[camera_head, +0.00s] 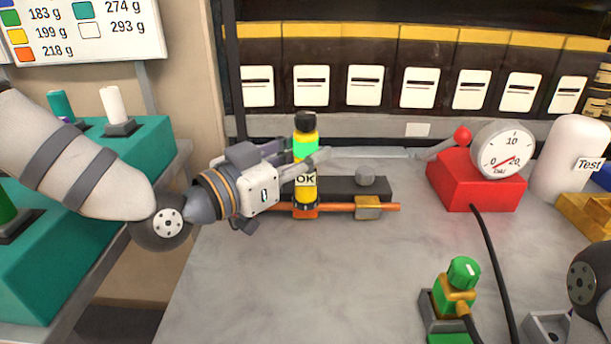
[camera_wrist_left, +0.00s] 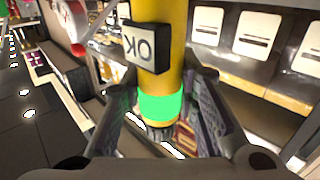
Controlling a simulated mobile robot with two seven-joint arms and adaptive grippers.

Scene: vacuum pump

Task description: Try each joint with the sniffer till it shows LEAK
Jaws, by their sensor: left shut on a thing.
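The sniffer (camera_head: 306,138) is a yellow upright stick with a black cap, a green band and a small display reading OK. My left gripper (camera_head: 300,172) is shut on its body from the left. In the left wrist view the sniffer (camera_wrist_left: 158,80) stands between the two fingers, its OK display (camera_wrist_left: 146,47) facing the camera. The sniffer's lower end is over an orange joint (camera_head: 305,212) on the copper pipe (camera_head: 336,207); whether they touch I cannot tell. A brass joint (camera_head: 368,208) sits farther right on the pipe. My right gripper is not in view.
A red block with a dial gauge (camera_head: 502,150) stands at the back right, beside a white "Test" tank (camera_head: 567,158). A green-capped brass valve (camera_head: 461,285) stands at front right, with black hoses nearby. The grey bench (camera_head: 290,290) is clear at front centre.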

